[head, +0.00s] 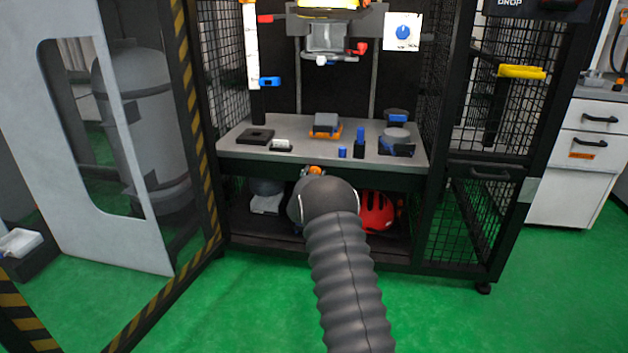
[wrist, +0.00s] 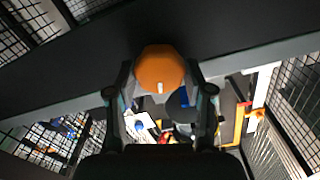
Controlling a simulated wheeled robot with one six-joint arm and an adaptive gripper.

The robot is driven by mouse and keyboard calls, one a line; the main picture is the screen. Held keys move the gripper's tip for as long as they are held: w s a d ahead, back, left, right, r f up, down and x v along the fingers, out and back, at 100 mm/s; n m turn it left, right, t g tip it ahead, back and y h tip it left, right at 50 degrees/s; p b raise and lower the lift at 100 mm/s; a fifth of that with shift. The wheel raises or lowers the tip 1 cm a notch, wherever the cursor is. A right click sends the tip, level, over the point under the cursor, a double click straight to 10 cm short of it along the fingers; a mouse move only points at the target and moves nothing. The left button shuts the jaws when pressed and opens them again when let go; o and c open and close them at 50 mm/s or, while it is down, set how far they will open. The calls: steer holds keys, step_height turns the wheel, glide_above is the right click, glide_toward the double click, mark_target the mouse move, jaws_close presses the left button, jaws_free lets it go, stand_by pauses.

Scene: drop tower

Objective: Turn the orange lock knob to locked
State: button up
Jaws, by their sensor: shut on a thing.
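The orange lock knob (wrist: 160,68) is on the dark front beam of the drop tower's table, with a small pale mark at its lower edge in the wrist view. My gripper (wrist: 159,76) has one finger on each side of the knob and is shut on it. In the head view a small part of the orange knob (head: 315,170) shows just above the end of my arm. My arm hides most of the gripper there. I cannot tell from the mark whether the knob is at locked.
The grey table (head: 300,155) above carries a dark square block, an orange and grey piece and several blue and black parts. A red helmet (head: 376,212) lies on the shelf below. The mesh door (head: 465,215) stands at the right, a striped post (head: 190,110) at the left. Green floor is clear in front.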

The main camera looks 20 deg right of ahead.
steer(key=shift+s+d+f+m, duration=0.1)
steer(key=shift+m, duration=3.55)
steer(key=shift+d+f+m, duration=0.1)
steer(key=shift+m, duration=3.55)
steer(key=o, duration=1.1)
steer(key=shift+a, duration=0.1)
steer(key=v, duration=1.2)
